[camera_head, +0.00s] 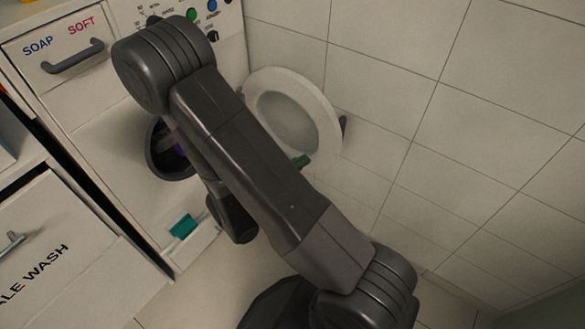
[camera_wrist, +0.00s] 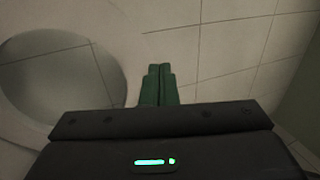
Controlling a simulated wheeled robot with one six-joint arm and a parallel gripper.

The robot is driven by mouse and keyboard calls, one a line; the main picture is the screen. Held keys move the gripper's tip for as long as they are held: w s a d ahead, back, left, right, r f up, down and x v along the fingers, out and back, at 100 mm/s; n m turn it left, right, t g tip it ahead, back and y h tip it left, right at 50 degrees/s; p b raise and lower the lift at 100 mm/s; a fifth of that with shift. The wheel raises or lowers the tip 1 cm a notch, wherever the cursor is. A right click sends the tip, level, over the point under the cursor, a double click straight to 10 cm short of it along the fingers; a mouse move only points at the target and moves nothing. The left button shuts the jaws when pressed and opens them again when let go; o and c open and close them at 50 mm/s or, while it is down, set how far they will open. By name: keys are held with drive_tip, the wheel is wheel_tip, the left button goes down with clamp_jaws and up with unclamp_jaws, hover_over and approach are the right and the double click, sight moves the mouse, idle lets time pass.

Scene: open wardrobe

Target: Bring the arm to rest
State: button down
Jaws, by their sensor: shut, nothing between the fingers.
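My gripper shows in the wrist view (camera_wrist: 159,72) with its two green fingers together and nothing between them. In the head view only its green tip (camera_head: 301,161) shows past my arm, in front of the lower part of the open washer door. My dark grey arm crosses the middle of the head view and hides most of the gripper. The round washer door (camera_head: 326,113) stands open; it also shows at the left of the wrist view (camera_wrist: 112,42), beside the fingers.
The white washing machine (camera_head: 100,120) has a SOAP/SOFT drawer with a grey handle (camera_head: 72,58). Its drum opening (camera_head: 160,165) is partly hidden, with something purple inside. A teal piece (camera_head: 183,226) sits low on its front. A wash-labelled drawer (camera_head: 60,215) is left; tiled wall (camera_head: 400,40) right.

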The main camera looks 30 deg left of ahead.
drive_tip(key=shift+s+a, duration=0.15)
drive_tip(key=shift+s, duration=1.15)
